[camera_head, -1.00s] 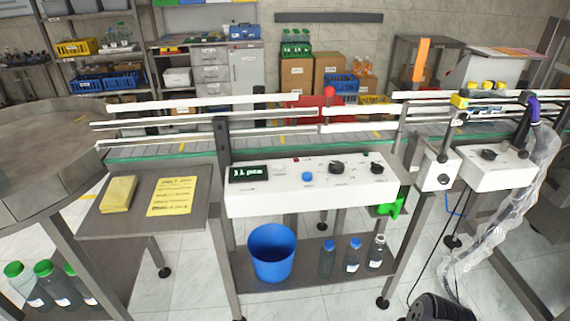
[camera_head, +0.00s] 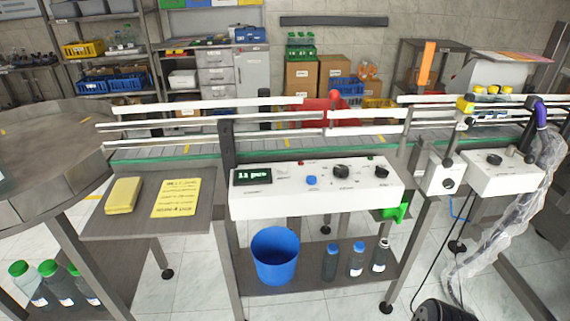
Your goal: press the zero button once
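A white control box (camera_head: 300,203) is fixed to the front of the conveyor frame, near the middle of the view. Its top carries a dark display (camera_head: 253,176) reading "11 pcs" in green. To the right of the display is a round blue button (camera_head: 311,180), likely the zero button; its label is too small to read. Black knobs (camera_head: 341,172) and small red and green lights or buttons are also on the panel. My gripper is not in view, and nothing touches the panel.
A side shelf (camera_head: 140,222) at left holds a yellow block and a yellow sheet. A blue bucket (camera_head: 274,255) and several bottles (camera_head: 357,259) stand on the lower shelf. White rails (camera_head: 250,120) run behind the box. A second white box (camera_head: 500,177) stands right.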

